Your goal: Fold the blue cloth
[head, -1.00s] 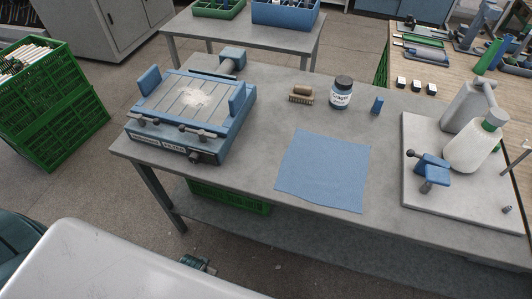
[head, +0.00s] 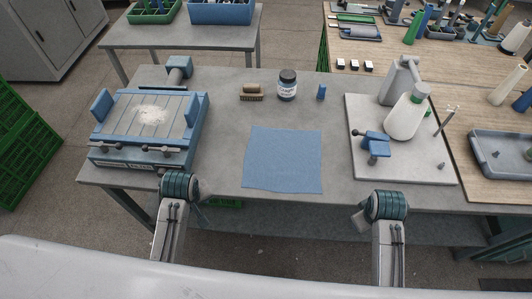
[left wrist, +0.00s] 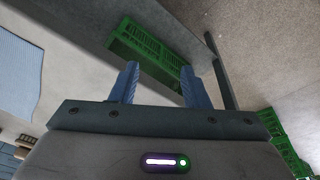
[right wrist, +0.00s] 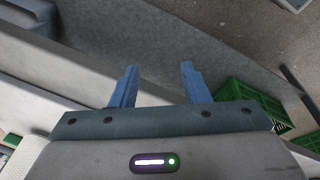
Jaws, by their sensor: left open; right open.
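The blue cloth (head: 283,160) lies flat and spread out, roughly square, near the front edge of the grey table in the head view. Part of it also shows at the left edge of the left wrist view (left wrist: 17,75). My left gripper (left wrist: 159,80) is open and empty, with its blue fingers apart, away from the cloth. My right gripper (right wrist: 159,78) is open and empty too, with no cloth in its view. In the head view my arms come up at the table's front, either side of the cloth; their fingers are mostly hidden there.
The blue-framed fixture (head: 150,125) stands left of the cloth. A brush (head: 251,92), a labelled jar (head: 287,85) and a small blue block (head: 321,92) stand behind it. A grey board (head: 420,170) with a white bottle (head: 406,118) and blue clamp (head: 375,145) lies right.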

